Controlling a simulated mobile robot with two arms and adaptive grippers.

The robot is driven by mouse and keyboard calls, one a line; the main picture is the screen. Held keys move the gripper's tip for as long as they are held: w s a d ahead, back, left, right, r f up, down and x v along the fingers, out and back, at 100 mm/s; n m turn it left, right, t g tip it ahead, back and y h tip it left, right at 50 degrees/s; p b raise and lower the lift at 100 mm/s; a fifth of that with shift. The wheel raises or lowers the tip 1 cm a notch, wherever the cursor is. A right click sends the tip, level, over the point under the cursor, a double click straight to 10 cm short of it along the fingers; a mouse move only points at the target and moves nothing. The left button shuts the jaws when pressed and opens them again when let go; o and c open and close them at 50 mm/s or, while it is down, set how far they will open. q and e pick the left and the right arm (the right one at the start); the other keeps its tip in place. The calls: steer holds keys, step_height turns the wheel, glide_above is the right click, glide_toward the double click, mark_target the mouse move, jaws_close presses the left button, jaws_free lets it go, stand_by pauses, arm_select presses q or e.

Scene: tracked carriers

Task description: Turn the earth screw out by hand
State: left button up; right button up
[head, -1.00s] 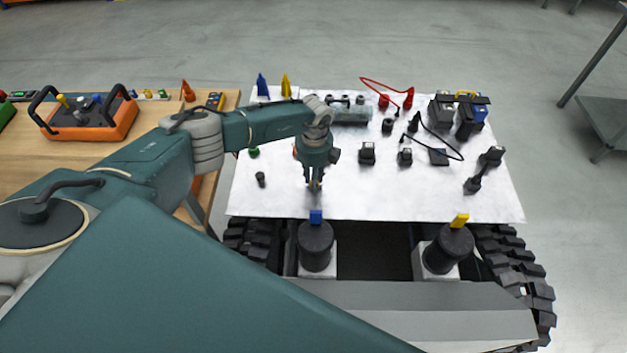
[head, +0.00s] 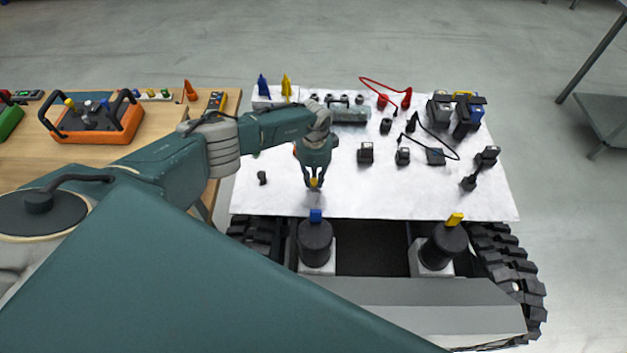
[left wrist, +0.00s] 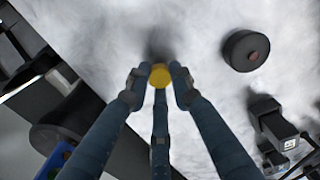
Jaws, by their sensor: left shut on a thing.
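My left gripper (head: 313,184) is over the white sheet (head: 400,195), pointing down, with its fingers closed around a small yellow round-headed piece, which looks like the earth screw (head: 313,182). In the left wrist view the yellow head (left wrist: 160,76) sits between the tips of the three fingers (left wrist: 159,86). A dark patch shows on the white surface just beyond it. The lower part of the piece is hidden, so I cannot tell whether it still touches anything below. My right gripper is not in view.
Two black posts, one with a blue tab (head: 316,240) and one with a yellow tab (head: 440,245), stand at the near edge above black tracks (head: 505,265). Small black blocks (head: 366,153) and a black-red cable (head: 380,82) lie right and behind. A wooden table (head: 90,155) stands left.

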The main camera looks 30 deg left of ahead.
arm_select(q)
steer(key=n, duration=0.3)
steer(key=shift+d+n, duration=0.1)
steer(key=shift+n, duration=0.2)
steer(key=n, duration=0.4)
steer(key=shift+s+n, duration=0.1)
steer(key=shift+n, duration=0.3)
steer(key=o, duration=1)
steer(key=shift+c, duration=0.2)
